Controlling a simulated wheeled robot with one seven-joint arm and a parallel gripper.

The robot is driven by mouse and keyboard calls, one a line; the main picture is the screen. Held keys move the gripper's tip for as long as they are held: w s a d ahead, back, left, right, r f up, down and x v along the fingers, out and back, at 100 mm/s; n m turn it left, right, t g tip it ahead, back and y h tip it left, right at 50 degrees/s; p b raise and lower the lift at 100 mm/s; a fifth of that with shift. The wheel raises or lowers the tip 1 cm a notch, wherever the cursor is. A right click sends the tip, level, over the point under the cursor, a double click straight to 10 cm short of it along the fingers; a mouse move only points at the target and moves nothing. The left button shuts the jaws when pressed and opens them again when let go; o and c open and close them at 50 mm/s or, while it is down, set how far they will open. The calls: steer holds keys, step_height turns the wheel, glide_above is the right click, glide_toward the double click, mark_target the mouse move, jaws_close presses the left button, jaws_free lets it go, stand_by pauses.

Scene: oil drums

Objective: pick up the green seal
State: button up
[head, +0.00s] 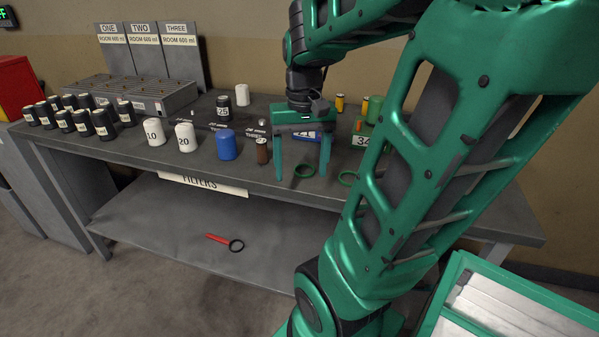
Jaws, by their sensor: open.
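A dark green ring-shaped seal (296,174) lies flat near the front edge of the workbench. A second green ring (340,179) lies to its right, partly hidden behind my arm. My gripper (301,175) points down with its two green fingers spread apart and nothing held between them. In the head view the left ring shows between the fingertips. I cannot tell the exact height of the fingertips over the bench.
White filters (186,138), a blue filter (227,146) and a brown cylinder (262,152) stand left of my gripper. Several black filters (102,124) crowd the bench's left end. A red-handled ring tool (218,239) lies on the lower shelf.

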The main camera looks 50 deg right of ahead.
step_height(320, 180, up, 3)
steer(key=m, duration=0.2)
glide_above(304, 172)
steer(key=f, duration=0.5)
steer(key=shift+s+d, duration=0.15)
steer(key=shift+d, duration=0.25)
steer(key=shift+a+f, duration=0.15)
steer(key=shift+f, duration=1.3)
steer(key=shift+a+f, duration=0.15)
steer(key=shift+f, duration=1.25)
steer(key=c, duration=1.1)
